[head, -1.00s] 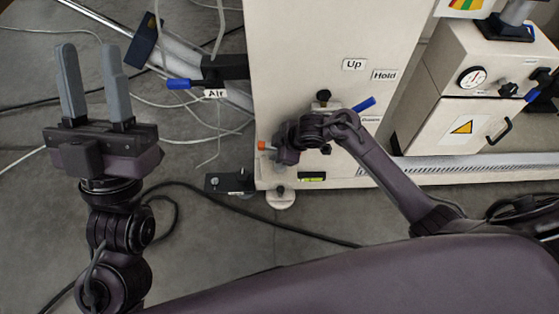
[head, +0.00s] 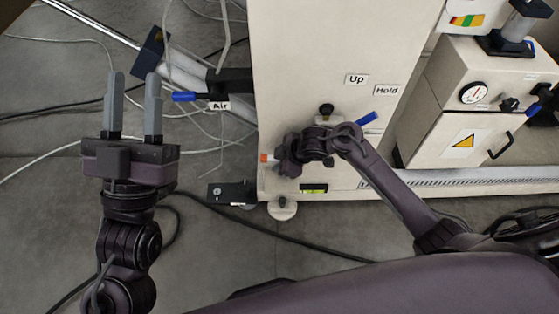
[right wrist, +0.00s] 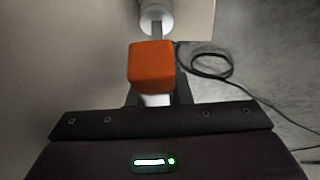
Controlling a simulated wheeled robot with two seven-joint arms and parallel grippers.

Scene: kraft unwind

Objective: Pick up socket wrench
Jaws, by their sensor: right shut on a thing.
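An orange block-shaped end (right wrist: 152,65) of a held thing shows between my right fingers in the right wrist view. A small orange spot (head: 263,157) shows beside the right wrist in the head view. It may be the socket wrench's handle; the rest of it is hidden, so I cannot be sure. My right gripper (right wrist: 155,97) is shut on this thing, close to the lower front of the cream machine cabinet. My left gripper (head: 133,88) is open and empty, fingers pointing up the picture, over the floor left of the cabinet.
The cream cabinet (head: 300,60) has a blue-handled valve (head: 366,118) above my right wrist. A blue Air valve lever (head: 184,97) sticks out left. A levelling foot (head: 282,208) stands below. Cables (head: 260,228) cross the floor. A gauge box (head: 480,95) stands right.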

